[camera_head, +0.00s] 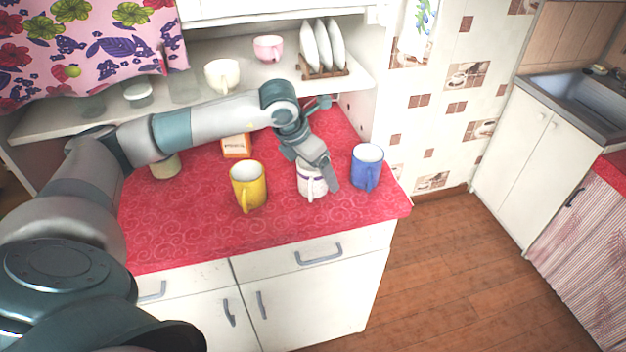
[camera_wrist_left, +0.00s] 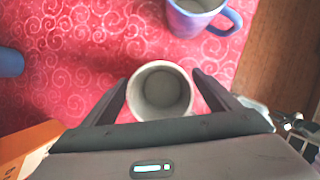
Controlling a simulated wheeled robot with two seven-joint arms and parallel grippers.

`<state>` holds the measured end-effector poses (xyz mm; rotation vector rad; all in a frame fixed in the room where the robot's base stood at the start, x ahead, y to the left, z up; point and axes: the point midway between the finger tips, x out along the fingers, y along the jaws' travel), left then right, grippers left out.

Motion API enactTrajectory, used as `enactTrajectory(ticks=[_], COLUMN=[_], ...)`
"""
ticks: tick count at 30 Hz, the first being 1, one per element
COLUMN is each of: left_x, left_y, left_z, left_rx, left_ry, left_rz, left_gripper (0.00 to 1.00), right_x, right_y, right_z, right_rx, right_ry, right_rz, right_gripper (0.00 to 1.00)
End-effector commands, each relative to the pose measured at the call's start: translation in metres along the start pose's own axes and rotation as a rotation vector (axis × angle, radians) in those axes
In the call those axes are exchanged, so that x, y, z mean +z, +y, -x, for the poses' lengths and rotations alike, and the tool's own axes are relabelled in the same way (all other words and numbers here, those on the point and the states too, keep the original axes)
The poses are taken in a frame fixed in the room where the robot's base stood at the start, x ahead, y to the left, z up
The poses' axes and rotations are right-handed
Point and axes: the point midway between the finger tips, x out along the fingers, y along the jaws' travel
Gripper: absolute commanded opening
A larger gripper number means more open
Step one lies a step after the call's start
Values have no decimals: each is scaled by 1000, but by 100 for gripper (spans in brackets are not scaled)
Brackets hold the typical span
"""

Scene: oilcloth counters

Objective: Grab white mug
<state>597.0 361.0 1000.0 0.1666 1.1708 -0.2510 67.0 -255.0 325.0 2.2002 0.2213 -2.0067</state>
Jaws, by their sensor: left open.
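The white mug (camera_head: 311,183) stands upright on the red counter between a yellow mug (camera_head: 248,186) and a blue mug (camera_head: 367,167). In the left wrist view the white mug (camera_wrist_left: 160,90) is seen from above, its empty inside showing. My left gripper (camera_head: 318,170) is at the mug, partly covering it in the head view. In the left wrist view the gripper (camera_wrist_left: 160,82) is open, with one finger on each side of the mug. My right gripper is not in view.
The red oilcloth counter (camera_head: 200,225) has free room at its front left. An orange box (camera_head: 236,146) stands behind the yellow mug. The shelf above holds a cream cup (camera_head: 222,75), a pink cup (camera_head: 268,48) and a plate rack (camera_head: 323,72).

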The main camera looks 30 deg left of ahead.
Motion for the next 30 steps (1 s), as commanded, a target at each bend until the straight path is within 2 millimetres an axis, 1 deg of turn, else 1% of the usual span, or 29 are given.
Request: enactTrajectory(ticks=[1, 3, 17, 18, 20, 21, 23, 24, 30], left_x=[0, 0, 0, 0, 0, 0, 0, 0, 0], left_y=[0, 0, 0, 0, 0, 0, 0, 0, 0], left_z=[-5, -7, -6, -6, -6, -6, -6, -6, -6], left_rx=[-1, 0, 0, 0, 0, 0, 0, 0, 0], left_ry=[1, 0, 0, 0, 0, 0, 0, 0, -2], left_rz=[0, 0, 0, 0, 0, 0, 0, 0, 0], left_gripper=[82, 82, 82, 72, 58, 48, 34, 29, 29], right_x=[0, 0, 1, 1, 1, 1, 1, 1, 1], right_y=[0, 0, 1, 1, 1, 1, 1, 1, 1], right_z=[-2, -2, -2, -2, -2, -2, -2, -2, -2], right_rx=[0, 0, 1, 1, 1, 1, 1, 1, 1], right_ry=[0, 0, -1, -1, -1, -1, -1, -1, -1], right_rz=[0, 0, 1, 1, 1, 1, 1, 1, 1], right_gripper=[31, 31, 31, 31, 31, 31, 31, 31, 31])
